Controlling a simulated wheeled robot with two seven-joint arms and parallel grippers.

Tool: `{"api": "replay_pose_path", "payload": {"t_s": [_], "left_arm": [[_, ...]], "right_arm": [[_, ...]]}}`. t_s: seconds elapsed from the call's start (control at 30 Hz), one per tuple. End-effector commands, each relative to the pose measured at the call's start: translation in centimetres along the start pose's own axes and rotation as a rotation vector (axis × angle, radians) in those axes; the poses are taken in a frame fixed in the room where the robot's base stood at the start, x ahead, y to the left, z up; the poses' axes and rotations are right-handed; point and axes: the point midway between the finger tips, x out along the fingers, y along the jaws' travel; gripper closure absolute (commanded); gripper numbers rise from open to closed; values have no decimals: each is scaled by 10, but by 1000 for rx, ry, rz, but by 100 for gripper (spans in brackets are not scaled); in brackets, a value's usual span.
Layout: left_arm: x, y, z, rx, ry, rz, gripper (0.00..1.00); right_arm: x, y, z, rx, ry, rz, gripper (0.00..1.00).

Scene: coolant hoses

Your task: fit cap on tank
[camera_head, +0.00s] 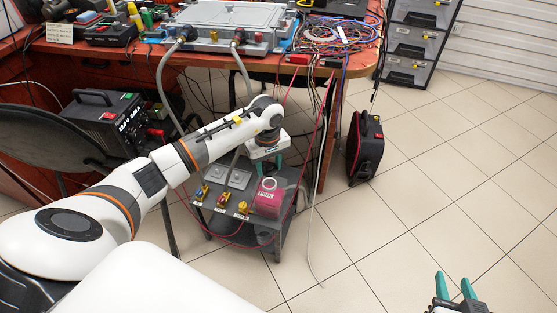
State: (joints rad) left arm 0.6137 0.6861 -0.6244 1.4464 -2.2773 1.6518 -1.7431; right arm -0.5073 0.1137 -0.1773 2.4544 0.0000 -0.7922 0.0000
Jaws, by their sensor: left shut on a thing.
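The pink tank (268,204) stands at the right side of the small grey cart's top, with a pale ring-shaped opening (269,184) on top. My left gripper (266,164) points down just behind and above the tank, apart from it.
The cart (233,222) also carries several small coloured fittings (223,199) and grey square plates (239,177). Red wires and hoses hang beside it. The workbench (350,57) behind holds a grey metal case (235,20). A black-red bag (366,147) stands on the floor; the floor at right is clear.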

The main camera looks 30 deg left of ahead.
Motion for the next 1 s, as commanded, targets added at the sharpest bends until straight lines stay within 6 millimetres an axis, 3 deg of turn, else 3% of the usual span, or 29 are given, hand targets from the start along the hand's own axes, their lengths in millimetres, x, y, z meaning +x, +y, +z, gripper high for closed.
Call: {"api": "replay_pose_path", "payload": {"t_s": [0.27,1.0], "left_arm": [[9,0,1,-6,-1,0,77],[36,1,1,-4,-1,0,77]], "right_arm": [[3,2,13,0,-87,5,64],[-9,13,85,6,-557,33,64]]}}
